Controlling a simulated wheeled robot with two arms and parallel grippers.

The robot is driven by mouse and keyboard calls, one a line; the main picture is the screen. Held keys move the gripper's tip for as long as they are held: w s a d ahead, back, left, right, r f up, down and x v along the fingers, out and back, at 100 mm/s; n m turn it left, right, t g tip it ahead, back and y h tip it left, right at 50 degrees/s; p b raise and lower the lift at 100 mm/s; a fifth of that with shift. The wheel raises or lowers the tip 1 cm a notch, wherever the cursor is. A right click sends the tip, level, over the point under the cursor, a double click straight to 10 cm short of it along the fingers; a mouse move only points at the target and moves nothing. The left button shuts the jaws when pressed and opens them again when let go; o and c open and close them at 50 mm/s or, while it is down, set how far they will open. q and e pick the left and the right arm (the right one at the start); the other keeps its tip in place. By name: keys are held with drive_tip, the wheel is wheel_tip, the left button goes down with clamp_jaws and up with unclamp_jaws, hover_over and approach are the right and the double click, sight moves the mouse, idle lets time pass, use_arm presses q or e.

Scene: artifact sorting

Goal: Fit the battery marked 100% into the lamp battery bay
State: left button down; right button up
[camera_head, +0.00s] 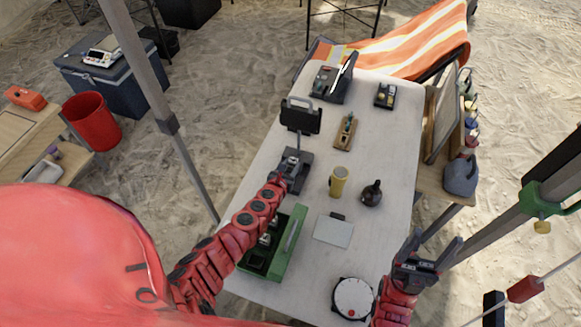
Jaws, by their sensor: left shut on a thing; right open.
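The lamp (300,117) has a dark panel head on a thin pole, with a dark base (302,180) on the table. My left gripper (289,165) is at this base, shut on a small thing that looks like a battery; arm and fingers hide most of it. No 100% mark can be read, and I cannot tell whether the thing is inside the bay. A green case (283,259) with small dark and pale items inside stands nearer, partly behind my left arm. My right gripper (436,252) is open and empty, off the table's right edge.
The white table (390,150) also holds a yellow cylinder (339,181), a dark round flask (371,193), a grey plate (333,231), a round white-topped device (353,298) and a wooden tray (346,132). Dark devices stand at the far end. A pole (168,125) rises at the left.

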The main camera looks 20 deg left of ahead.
use_arm(q)
drive_tip(key=c, duration=0.5)
unclamp_jaws()
drive_tip(key=shift+s, duration=0.1)
drive_tip(key=shift+s+r, duration=0.15)
drive_tip(key=shift+s, duration=0.15)
drive_tip(key=v, duration=1.1)
drive_tip(key=shift+r, duration=0.2)
